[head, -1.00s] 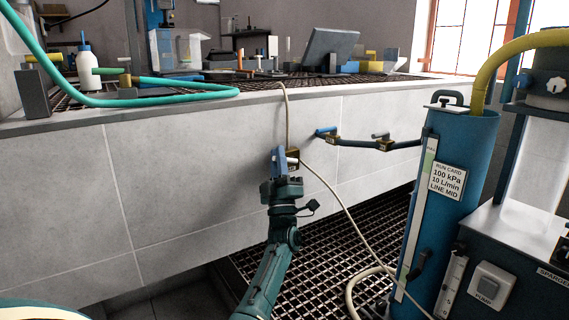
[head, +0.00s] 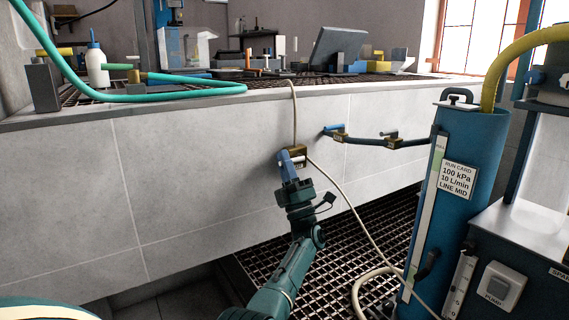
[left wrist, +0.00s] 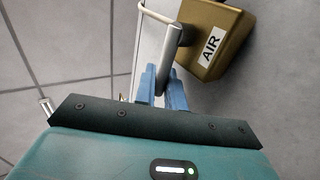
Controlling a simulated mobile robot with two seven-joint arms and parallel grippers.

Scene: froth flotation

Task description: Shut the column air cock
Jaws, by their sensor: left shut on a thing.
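The air cock is a brass block (head: 297,151) on the grey tiled wall, with pale tubing running up and down from it. In the left wrist view its block (left wrist: 212,42) carries an AIR label, and a grey lever (left wrist: 172,48) sticks out beside it. My left gripper (head: 287,160) is at the cock. In the left wrist view its blue fingers (left wrist: 164,84) are shut around the lower end of the lever. The fingers hide the lever's tip. My right gripper is not in view.
The blue column (head: 455,190) with its run card stands at the right, next to the pump box (head: 500,285). A dark hose with brass fittings (head: 365,142) crosses the wall right of the cock. Pale tubing (head: 355,215) hangs over the floor grating (head: 345,235).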

